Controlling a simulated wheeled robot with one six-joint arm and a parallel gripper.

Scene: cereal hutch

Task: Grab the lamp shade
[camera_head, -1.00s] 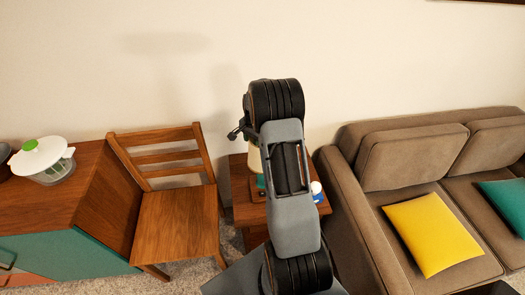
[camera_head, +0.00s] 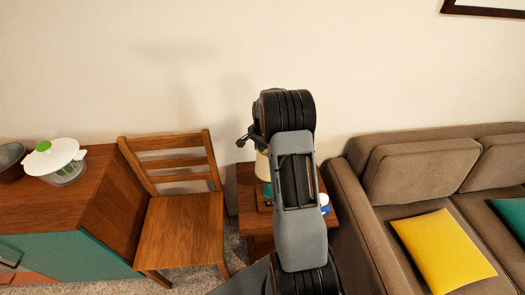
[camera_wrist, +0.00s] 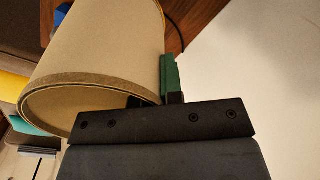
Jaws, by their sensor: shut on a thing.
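The beige lamp shade (camera_wrist: 105,50) fills the upper left of the wrist view, its open rim facing lower left. My gripper (camera_wrist: 157,85) is shut on the shade's wall near the rim. One green finger lies along the shade's outer right side. The other finger is mostly hidden by the shade. In the head view the shade (camera_head: 262,166) shows only in part, left of my arm and below my gripper (camera_head: 246,138). The teal lamp base (camera_head: 267,190) is under it, partly hidden by my arm.
The lamp is over a small wooden side table (camera_head: 246,198), with a blue and white cup (camera_head: 324,204) at its right. A wooden chair (camera_head: 180,230) stands to the left. A brown sofa (camera_head: 350,205) stands close on the right. The wall (camera_head: 200,60) is behind.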

